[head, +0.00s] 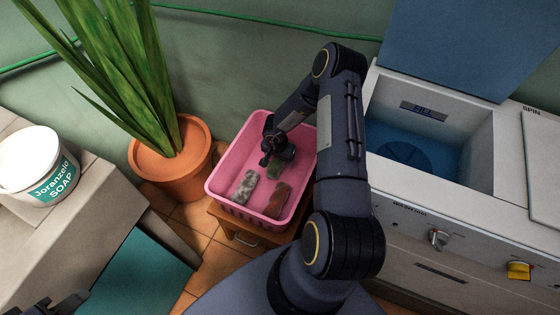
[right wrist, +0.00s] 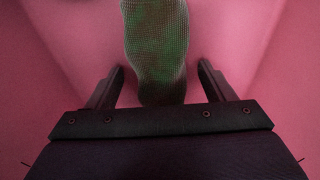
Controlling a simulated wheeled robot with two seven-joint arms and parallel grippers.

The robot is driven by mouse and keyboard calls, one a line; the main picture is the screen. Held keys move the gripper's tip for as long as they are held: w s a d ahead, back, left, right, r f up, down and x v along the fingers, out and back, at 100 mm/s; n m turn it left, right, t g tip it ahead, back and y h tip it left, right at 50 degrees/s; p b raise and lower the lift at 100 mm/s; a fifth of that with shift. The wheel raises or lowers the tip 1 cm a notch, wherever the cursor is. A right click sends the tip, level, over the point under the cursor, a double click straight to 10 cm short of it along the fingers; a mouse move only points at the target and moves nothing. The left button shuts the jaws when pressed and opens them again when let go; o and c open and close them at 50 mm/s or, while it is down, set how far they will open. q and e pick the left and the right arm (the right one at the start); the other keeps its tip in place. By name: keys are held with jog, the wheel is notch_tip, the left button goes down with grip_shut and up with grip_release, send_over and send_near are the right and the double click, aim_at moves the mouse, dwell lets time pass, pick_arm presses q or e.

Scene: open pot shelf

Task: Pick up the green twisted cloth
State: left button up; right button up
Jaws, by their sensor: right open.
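The green twisted cloth (head: 275,169) lies in the pink basket (head: 226,203), partly hidden by my right gripper (head: 268,158). In the right wrist view the green cloth (right wrist: 156,45) runs down from the top edge. Its near end lies between the two fingers of my right gripper (right wrist: 161,68), which is open, with a gap on each side of the cloth. A dark part at the bottom left corner of the head view looks like my left gripper (head: 48,306); its jaws are not clear.
A grey-white cloth (head: 244,186) and a reddish-brown cloth (head: 277,201) also lie in the basket, which stands on a small wooden stool (head: 243,236). A potted plant (head: 172,172) stands left of it, an open washing machine (head: 428,222) right. A soap bucket (head: 36,168) is far left.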

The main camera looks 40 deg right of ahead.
jog(key=shift+f, duration=0.15)
jog(key=shift+c, duration=0.2)
jog(key=c, duration=1.1)
